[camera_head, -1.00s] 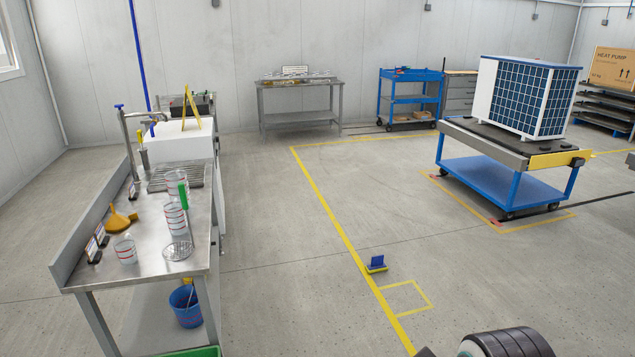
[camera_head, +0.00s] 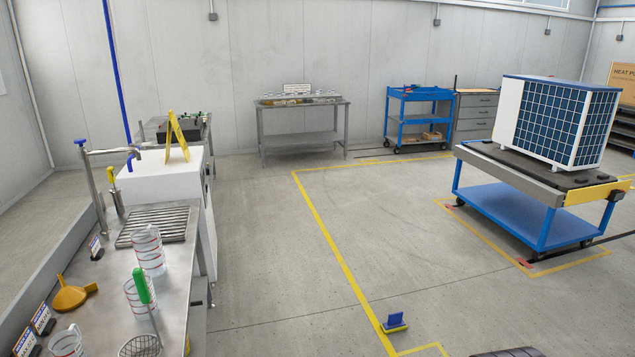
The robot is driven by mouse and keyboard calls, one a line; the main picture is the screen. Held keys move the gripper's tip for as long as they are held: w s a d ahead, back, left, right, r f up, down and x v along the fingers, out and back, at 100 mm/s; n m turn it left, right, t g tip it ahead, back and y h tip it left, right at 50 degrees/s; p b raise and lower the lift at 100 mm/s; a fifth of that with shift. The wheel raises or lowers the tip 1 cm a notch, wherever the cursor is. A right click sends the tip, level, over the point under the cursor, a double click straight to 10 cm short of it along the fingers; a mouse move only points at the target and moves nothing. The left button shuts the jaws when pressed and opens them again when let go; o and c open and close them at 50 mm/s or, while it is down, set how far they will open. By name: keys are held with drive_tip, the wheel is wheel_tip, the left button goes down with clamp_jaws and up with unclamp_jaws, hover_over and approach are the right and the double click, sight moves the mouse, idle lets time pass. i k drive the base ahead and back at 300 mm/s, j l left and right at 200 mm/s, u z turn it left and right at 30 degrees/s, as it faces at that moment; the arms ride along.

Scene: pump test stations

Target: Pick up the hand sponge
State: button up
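A small yellow block with a blue upright part (camera_head: 395,323) sits on the concrete floor at the lower middle, at the yellow floor line. It may be the hand sponge, but it is too small to be sure. No other thing in view looks clearly like a sponge. My gripper is not in view. Only a dark ribbed part of my own body shows at the bottom edge, right of the yellow and blue thing.
A steel bench (camera_head: 181,275) with beakers, a yellow funnel (camera_head: 73,294) and a tap runs along the left. A blue cart (camera_head: 525,213) bearing a heat pump unit (camera_head: 558,122) stands at the right. A grey table (camera_head: 303,119) stands at the back. The floor between is clear.

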sight(395, 323)
drive_tip(key=i, duration=3.55)
drive_tip(key=i+l+u, duration=0.2)
drive_tip(key=i, duration=0.45)
drive_tip(key=j, duration=0.1)
